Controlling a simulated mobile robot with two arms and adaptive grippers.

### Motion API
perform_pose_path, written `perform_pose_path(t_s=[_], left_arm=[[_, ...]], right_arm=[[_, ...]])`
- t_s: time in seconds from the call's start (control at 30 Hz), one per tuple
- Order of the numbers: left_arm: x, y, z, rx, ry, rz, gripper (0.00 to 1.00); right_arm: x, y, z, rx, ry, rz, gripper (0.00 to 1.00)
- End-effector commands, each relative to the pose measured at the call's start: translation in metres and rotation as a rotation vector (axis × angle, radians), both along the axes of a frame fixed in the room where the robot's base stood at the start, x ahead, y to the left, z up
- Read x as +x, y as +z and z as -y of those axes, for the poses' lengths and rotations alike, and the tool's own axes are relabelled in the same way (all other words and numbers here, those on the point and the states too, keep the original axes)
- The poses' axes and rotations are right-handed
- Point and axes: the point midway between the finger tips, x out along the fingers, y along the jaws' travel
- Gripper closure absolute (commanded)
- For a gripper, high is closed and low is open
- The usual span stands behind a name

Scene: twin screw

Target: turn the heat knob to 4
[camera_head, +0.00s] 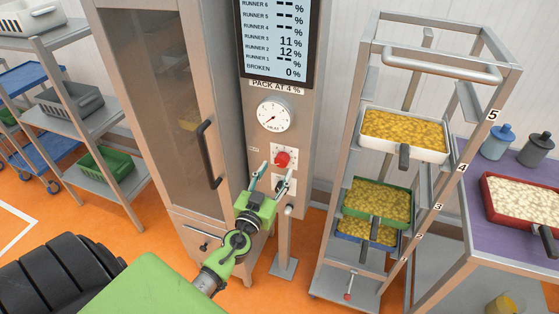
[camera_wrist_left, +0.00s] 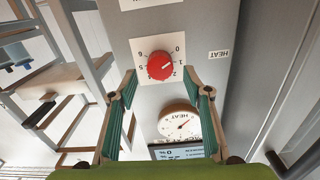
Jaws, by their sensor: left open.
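The red heat knob (camera_head: 283,159) sits on a white numbered plate on the grey cabinet column, below a round heat gauge (camera_head: 273,117). In the left wrist view the knob (camera_wrist_left: 160,66) appears upside down with numbers around it; its pale mark seems to point near 1, though it is small. My left gripper (camera_head: 269,178) is just below and in front of the knob in the head view. Its fingers (camera_wrist_left: 168,88) are apart and empty, with the knob beyond the gap between them, apparently untouched. My right gripper is not in view.
A display (camera_head: 276,40) stands above the gauge, with a glass-door cabinet (camera_head: 155,90) on the left. A rack on the right holds trays of yellow pieces (camera_head: 404,132). A purple-topped table (camera_head: 480,165) holds a red tray. A second dial or switch (camera_head: 286,184) lies below the knob.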

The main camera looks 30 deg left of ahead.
Motion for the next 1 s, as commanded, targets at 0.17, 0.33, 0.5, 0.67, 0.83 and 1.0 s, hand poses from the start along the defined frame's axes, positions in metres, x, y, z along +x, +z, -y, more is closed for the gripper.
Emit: perform_pose_path(t_s=[0.17,0.33,0.5,0.67,0.83,1.0], left_arm=[[0.026,0.001,-0.006,0.002,0.000,0.000,0.55],[0.037,0.000,-0.009,0.001,0.000,-0.001,0.55],[0.039,-0.001,-0.009,-0.001,0.000,-0.001,0.55],[0.038,-0.001,-0.009,0.000,0.000,-0.001,0.60],[0.038,-0.001,-0.009,0.000,0.000,-0.001,0.93],[0.038,-0.001,-0.009,0.003,0.000,-0.002,0.93]], right_arm=[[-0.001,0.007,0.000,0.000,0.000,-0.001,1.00],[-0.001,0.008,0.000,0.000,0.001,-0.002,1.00],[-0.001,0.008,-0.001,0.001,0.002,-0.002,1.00],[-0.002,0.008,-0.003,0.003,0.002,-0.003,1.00],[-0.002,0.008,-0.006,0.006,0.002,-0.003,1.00],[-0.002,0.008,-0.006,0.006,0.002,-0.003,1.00]])
